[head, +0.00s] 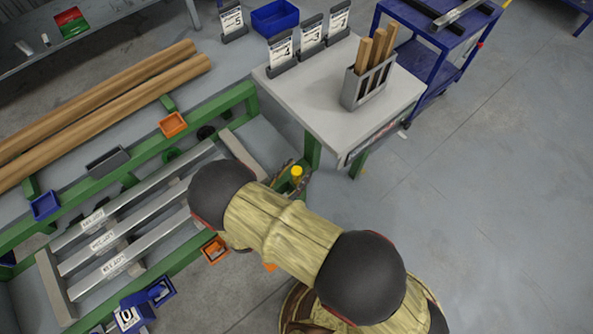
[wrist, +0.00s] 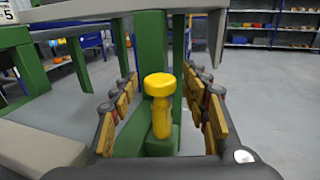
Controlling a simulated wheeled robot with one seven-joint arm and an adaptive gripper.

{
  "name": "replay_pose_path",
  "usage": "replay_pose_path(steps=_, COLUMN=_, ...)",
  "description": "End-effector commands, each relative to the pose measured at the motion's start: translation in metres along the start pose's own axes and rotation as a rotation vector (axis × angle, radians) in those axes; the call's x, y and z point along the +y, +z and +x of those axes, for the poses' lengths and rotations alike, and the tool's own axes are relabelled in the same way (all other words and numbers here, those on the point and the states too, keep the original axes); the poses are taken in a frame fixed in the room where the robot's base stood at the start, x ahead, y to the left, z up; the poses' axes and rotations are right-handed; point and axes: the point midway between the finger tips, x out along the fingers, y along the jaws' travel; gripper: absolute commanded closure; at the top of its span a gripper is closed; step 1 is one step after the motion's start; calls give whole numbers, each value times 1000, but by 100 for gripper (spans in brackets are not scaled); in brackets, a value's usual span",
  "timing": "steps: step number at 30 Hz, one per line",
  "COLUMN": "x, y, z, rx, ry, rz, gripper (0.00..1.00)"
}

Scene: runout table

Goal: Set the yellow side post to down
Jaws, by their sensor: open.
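The yellow side post (wrist: 159,105) stands upright on a green bracket of the table frame, with a wide round cap on top. In the wrist view it is between the two open fingers of my gripper (wrist: 160,112), with a gap visible on each side. In the head view the post's yellow top (head: 296,172) shows just past my arm, near the green frame. My gripper (head: 290,178) is mostly hidden there by my own arm.
A grey-topped table (head: 330,112) with a slotted holder (head: 366,88) of wooden sticks stands just behind the post. Metal bars (head: 130,235) lie on the green frame at left. Orange bins (head: 214,249) and blue bins (head: 46,205) hang along it. Open floor (head: 480,200) lies right.

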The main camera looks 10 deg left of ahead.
Motion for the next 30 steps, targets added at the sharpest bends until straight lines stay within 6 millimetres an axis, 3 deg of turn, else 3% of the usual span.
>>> replay_pose_path(steps=5, x=1, y=0, z=-14, rx=0, ry=4, rz=0, gripper=54)
replay_pose_path(steps=19, x=1, y=0, z=-101, rx=0, ry=4, rz=1, gripper=54)
replay_pose_path(steps=24, x=0, y=-1, z=-116, rx=0, ry=2, rz=0, gripper=54)
replay_pose_path(steps=30, x=0, y=-1, z=-120, rx=0, ry=1, rz=-1, gripper=54)
